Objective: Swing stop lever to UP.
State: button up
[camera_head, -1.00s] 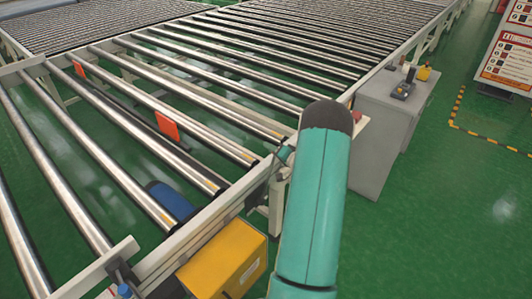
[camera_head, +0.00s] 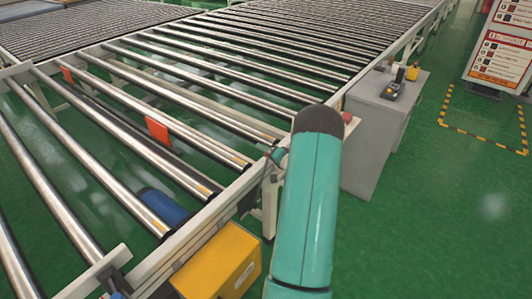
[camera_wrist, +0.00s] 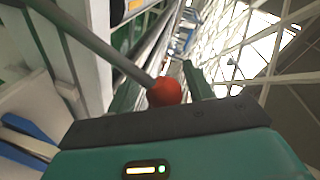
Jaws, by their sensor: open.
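The stop lever shows in the wrist view as a grey rod (camera_wrist: 95,42) with a red-orange ball knob (camera_wrist: 165,92) at its end. The rod slants from the upper left down to the knob. My gripper (camera_wrist: 162,88) is open, with its two green fingers on either side of the knob. The knob appears to lie between them, close to the dark gripper body; I cannot tell whether they touch. In the head view my green arm hides the gripper and most of the lever area.
A roller conveyor (camera_head: 200,178) fills the left and middle of the head view, with an orange plate (camera_head: 157,130) between rollers. A yellow box (camera_head: 222,262) sits at its near edge. A grey cabinet (camera_head: 372,145) stands right of my arm. Green floor at right is open.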

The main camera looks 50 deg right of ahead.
jog(key=s+a+r, duration=0.1)
jog(key=s+r, duration=0.1)
jog(key=s, duration=1.1)
jog(key=shift+s+a, duration=0.2)
jog(key=shift+s, duration=0.1)
jog(key=shift+r, duration=0.1)
